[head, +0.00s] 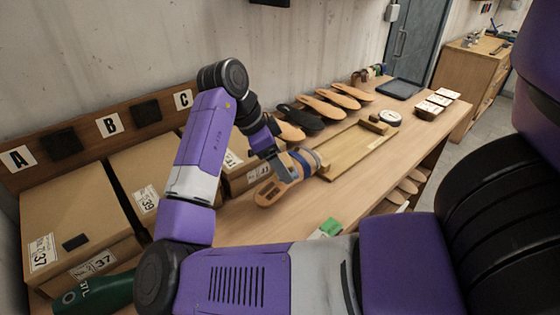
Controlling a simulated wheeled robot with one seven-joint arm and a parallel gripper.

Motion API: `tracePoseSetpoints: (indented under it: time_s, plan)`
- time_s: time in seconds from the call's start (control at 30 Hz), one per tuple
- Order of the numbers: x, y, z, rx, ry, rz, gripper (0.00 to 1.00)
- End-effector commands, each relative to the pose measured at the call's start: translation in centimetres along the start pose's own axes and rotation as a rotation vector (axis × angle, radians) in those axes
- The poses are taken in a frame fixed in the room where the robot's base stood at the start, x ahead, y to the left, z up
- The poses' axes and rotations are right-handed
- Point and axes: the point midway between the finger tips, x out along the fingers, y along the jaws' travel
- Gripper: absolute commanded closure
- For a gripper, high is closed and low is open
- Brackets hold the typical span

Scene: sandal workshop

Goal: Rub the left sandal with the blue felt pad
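A tan sandal (270,193) with blue-grey straps (308,160) lies on the bench, at the near left end of a shallow wooden tray (345,158). I see only this one strapped sandal clearly and cannot tell whether it is the left one. My gripper (280,168) reaches down from the wrist right beside or over the sandal. Its fingers are small and partly hidden, so I cannot tell whether they are open, or whether they touch the sandal. I cannot make out a blue felt pad for certain.
Several cardboard boxes (72,210) stand at left below a board lettered A, B, C (112,125). Tan and black soles (300,117) lie along the wall. A green-and-white item (328,228) is near the front edge. A dark tray (400,88) and white cards (432,105) sit farther back.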

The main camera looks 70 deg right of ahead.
Motion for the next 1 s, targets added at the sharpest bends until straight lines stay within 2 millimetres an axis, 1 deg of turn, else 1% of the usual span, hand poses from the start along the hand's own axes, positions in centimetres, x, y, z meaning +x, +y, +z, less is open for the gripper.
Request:
tracePoseSetpoints:
  time_s: [0.43,1.0]
  plan:
    - [-0.03,-0.01,-0.03,0.001,0.001,-0.001,0.90]
    - [0.86,0.00,0.40,0.001,0.001,0.000,0.90]
